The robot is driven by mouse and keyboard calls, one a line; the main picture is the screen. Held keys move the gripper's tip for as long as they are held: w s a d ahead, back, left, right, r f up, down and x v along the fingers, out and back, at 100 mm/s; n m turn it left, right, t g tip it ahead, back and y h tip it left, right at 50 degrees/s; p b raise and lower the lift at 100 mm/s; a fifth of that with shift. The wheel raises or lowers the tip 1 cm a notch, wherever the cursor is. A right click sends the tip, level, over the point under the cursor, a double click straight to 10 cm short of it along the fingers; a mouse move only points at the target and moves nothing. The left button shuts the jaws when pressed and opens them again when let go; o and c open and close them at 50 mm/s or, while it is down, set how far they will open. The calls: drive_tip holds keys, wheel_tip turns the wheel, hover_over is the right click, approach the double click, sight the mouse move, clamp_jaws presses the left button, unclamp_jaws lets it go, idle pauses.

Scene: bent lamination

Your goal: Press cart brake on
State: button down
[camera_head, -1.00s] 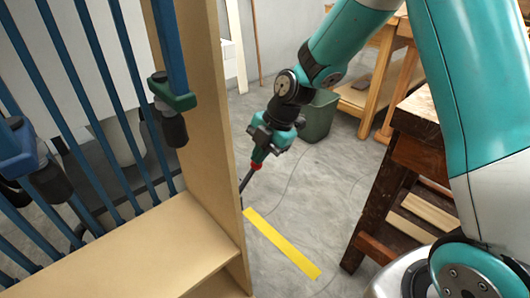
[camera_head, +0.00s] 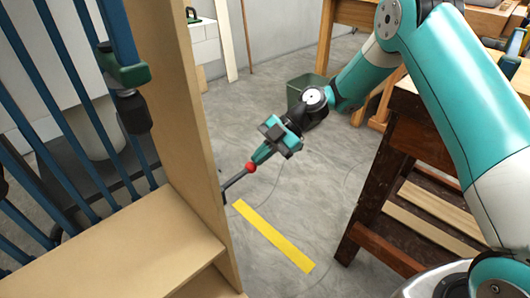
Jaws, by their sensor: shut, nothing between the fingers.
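The cart (camera_head: 130,250) is a light wooden frame with a tall side panel and a shelf, at the left. Blue bars with dark clamps stand on it. My gripper (camera_head: 228,189) reaches down from the right on my teal arm, beside the lower outer edge of the tall panel. It is shut and holds nothing.
A yellow strip (camera_head: 272,236) lies on the grey floor below my gripper. A dark wooden workbench (camera_head: 400,160) stands at the right. A green bin (camera_head: 302,88) stands behind my arm. The floor between cart and bench is clear.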

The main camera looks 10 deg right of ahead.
wheel_tip(320, 180, down, 7)
drive_tip(key=b, duration=0.5)
drive_tip(key=shift+d+f, duration=0.1)
drive_tip(key=shift+f, duration=0.05)
idle(0.4)
wheel_tip(320, 180, up, 20)
drive_tip(key=p, duration=0.5)
drive_tip(key=shift+p, duration=0.35)
